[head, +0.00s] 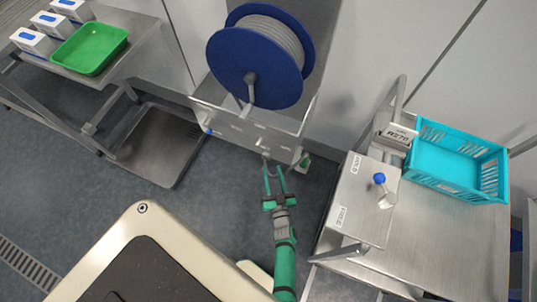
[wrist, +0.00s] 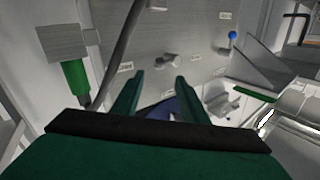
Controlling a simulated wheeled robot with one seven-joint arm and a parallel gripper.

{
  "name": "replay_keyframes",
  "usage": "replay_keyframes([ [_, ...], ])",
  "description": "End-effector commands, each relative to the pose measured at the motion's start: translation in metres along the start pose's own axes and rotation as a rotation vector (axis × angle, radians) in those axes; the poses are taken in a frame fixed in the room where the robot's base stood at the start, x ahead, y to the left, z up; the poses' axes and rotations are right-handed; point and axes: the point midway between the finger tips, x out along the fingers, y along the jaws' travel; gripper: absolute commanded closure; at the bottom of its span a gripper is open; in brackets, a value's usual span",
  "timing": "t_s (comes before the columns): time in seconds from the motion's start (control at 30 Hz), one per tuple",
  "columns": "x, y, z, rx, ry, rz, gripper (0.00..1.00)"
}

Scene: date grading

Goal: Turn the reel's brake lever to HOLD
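The reel (head: 225,55), blue with grey cable wound on it, stands above a steel housing (head: 225,112). In the wrist view the housing's steel panel (wrist: 190,30) fills the upper middle, with small labels too blurred to read. A short grey lever-like fitting (wrist: 168,61) sticks out of the panel beyond my fingertips; I cannot tell for certain that it is the brake lever or how it is set. A blue knob (wrist: 232,35) sits farther right on the panel. My gripper (head: 274,172) is open and empty in front of the housing; its fingers also show in the wrist view (wrist: 157,75).
A green-handled fitting (wrist: 75,80) and a dark hose (wrist: 118,50) hang left of my fingers in the wrist view. A steel stand at right carries a blue-knobbed lever (head: 379,179) and a turquoise crate (head: 440,180). A green tray (head: 122,40) lies on the left bench.

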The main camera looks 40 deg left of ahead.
Motion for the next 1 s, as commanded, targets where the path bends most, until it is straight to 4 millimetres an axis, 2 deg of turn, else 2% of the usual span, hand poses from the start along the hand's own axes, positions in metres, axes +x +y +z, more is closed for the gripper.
replay_keyframes([
  [0.3, 0.058, -0.001, -0.001, 0.0, 0.003, -0.001, 0.6],
  [0.5, 0.08, 0.0, -0.001, 0.0, 0.001, 0.001, 0.6],
  [0.93, 0.088, 0.0, -0.001, -0.001, 0.0, 0.001, 0.6],
  [0.97, 0.088, 0.0, -0.001, -0.001, 0.0, 0.001, 0.63],
  [1.0, 0.088, 0.0, -0.001, -0.001, 0.0, 0.001, 0.72],
])
